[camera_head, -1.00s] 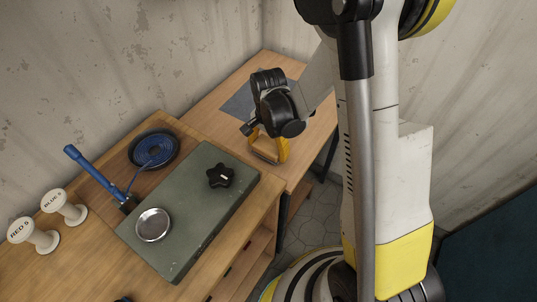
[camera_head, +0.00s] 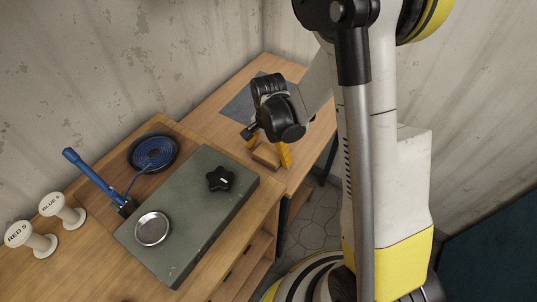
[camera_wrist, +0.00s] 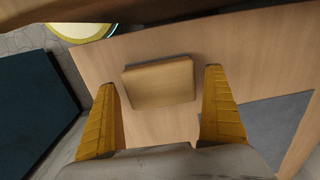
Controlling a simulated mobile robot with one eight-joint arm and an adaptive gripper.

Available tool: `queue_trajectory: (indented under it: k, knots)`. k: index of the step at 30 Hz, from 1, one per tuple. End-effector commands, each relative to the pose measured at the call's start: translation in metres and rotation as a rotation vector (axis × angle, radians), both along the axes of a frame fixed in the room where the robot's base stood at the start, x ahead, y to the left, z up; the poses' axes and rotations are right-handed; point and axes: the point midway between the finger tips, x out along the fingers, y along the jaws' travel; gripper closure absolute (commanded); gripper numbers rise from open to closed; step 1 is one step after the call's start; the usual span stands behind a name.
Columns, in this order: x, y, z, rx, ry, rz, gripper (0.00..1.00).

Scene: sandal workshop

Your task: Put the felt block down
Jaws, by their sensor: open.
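The felt block (camera_wrist: 158,84) is a tan rectangular block lying flat on the wooden table. In the wrist view it sits between and just ahead of my gripper's (camera_wrist: 162,98) two yellow fingers, with a gap on each side. In the head view the block (camera_head: 266,155) rests near the table's front edge, under my gripper (camera_head: 269,151). My gripper is open and holds nothing. The near finger partly shows and the wrist hides some of the tabletop behind it.
A grey mat (camera_head: 243,105) lies behind my gripper on the wooden table (camera_head: 222,97). On the workbench at left are a green slab (camera_head: 185,240) with a black knob (camera_head: 220,178) and metal dish (camera_head: 153,229), a blue coil (camera_head: 153,152), a blue-handled tool (camera_head: 92,176), and two white spools (camera_head: 62,208).

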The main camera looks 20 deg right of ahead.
Motion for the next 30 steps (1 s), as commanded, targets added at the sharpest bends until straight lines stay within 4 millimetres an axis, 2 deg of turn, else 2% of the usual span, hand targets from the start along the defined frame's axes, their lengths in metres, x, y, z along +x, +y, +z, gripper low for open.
queue_trajectory:
  k: [1, 3, 9, 20, 23, 27, 30]
  knots:
    - [0.000, 0.000, 0.016, 0.000, 0.000, 0.000, 0.00]
    - [0.000, 0.000, 0.033, 0.000, 0.000, 0.000, 0.00]
    - [0.000, 0.000, 0.077, 0.000, 0.000, 0.000, 0.00]
    - [-0.004, 0.000, 0.121, 0.000, -0.025, 0.039, 0.00]
    - [-0.012, 0.000, 0.148, -0.005, -0.083, 0.125, 0.00]
    - [-0.035, 0.000, 0.196, -0.031, -0.203, 0.308, 0.00]
    - [-0.054, -0.001, 0.224, -0.066, -0.292, 0.445, 0.00]
